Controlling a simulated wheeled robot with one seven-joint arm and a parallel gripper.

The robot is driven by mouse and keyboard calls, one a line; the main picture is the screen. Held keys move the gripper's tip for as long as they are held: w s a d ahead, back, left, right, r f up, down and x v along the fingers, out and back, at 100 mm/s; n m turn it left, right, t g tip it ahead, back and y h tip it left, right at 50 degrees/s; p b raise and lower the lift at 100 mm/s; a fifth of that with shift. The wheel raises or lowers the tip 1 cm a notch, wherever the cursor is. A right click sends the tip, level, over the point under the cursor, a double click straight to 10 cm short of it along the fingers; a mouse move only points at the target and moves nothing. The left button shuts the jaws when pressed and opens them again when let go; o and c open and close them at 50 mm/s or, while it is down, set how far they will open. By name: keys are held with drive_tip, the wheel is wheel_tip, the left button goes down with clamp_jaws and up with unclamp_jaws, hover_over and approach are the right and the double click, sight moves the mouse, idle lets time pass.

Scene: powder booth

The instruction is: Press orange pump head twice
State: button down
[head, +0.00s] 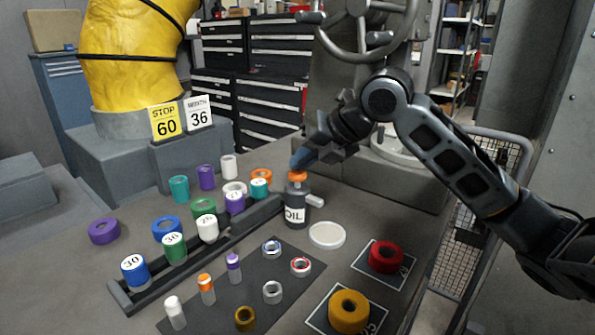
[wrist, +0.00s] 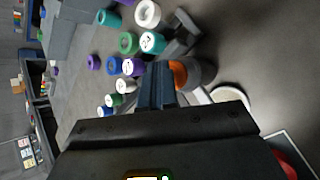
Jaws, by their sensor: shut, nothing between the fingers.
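The dark bottle labelled OIL (head: 295,213) stands upright on the grey table, with the orange pump head (head: 297,176) on top and a pale spout pointing right. My gripper (head: 300,160) is shut and empty. Its blue fingertips are right over the pump head in the head view; I cannot tell whether they touch it. In the wrist view the blue fingers (wrist: 155,85) partly overlap the orange pump head (wrist: 180,74), which shows just right of them.
A white round disc (head: 327,235) lies right of the bottle. A dark rack (head: 255,213) with numbered coloured cylinders is to the left. Red (head: 386,257) and yellow (head: 349,311) rings lie on mats in front, beside a mat with small parts.

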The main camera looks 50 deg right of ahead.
sight(301, 173)
drive_tip(key=shift+f+b, duration=0.45)
drive_tip(key=shift+f, duration=0.05)
idle(0.4)
drive_tip(key=shift+r, duration=0.1)
drive_tip(key=shift+r+p, duration=0.75)
drive_tip(key=shift+r, duration=0.6)
wheel_tip(301, 173, up, 5)
drive_tip(key=shift+p, duration=1.2)
drive_tip(key=shift+w+r, duration=0.1)
idle(1.5)
